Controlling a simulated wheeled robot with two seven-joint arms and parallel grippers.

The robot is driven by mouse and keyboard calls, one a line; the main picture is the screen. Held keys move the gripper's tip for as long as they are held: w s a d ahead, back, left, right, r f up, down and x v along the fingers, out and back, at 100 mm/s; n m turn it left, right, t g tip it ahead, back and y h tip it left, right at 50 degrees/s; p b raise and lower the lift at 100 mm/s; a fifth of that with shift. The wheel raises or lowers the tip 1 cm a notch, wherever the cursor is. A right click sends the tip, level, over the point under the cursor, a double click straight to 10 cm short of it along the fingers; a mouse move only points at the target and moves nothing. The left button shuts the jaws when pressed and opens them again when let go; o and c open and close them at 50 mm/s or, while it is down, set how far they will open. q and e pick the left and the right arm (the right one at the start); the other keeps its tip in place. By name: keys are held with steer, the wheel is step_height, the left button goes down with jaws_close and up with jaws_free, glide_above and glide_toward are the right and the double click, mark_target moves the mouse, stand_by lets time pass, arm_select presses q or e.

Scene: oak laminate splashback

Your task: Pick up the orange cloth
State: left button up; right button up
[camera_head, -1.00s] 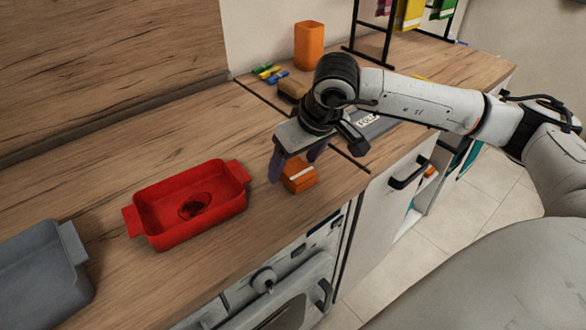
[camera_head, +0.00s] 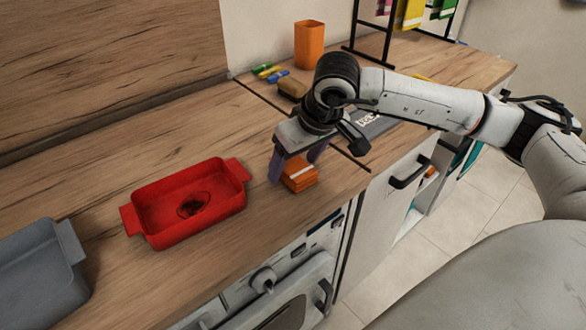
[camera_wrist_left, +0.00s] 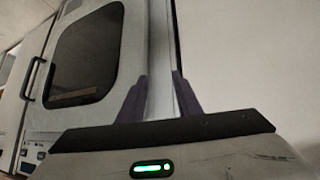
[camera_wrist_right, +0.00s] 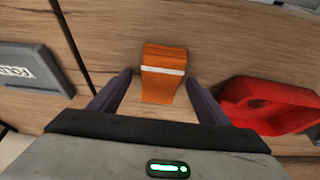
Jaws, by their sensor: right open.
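The orange cloth (camera_head: 299,176) is folded into a small block with a white stripe. It lies on the wooden counter, right of the red dish. My right gripper (camera_head: 295,167) is open just above the cloth, its fingers pointing down and partly covering it. In the right wrist view the cloth (camera_wrist_right: 162,88) shows ahead of and between the two parted fingers (camera_wrist_right: 160,88), with nothing held. My left gripper (camera_wrist_left: 160,88) shows only in the left wrist view, its fingers apart and empty, facing a pale wall and an appliance door.
The red dish (camera_head: 153,222) with a dark mark stands left of the cloth, and a grey dish (camera_head: 58,249) stands farther left. A grey FOLD plate (camera_wrist_right: 30,68) lies on the other side. An orange cup (camera_head: 309,45), a brush (camera_head: 292,89) and a rack (camera_head: 388,38) stand behind.

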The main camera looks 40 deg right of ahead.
mark_target(295, 166)
steer(key=c, duration=1.1)
steer(key=shift+r+p, duration=0.45)
steer(key=shift+p, duration=0.2)
steer(key=shift+c, duration=0.2)
step_height(295, 166, up, 10)
steer(key=b, duration=0.1)
steer(key=shift+f, duration=0.2)
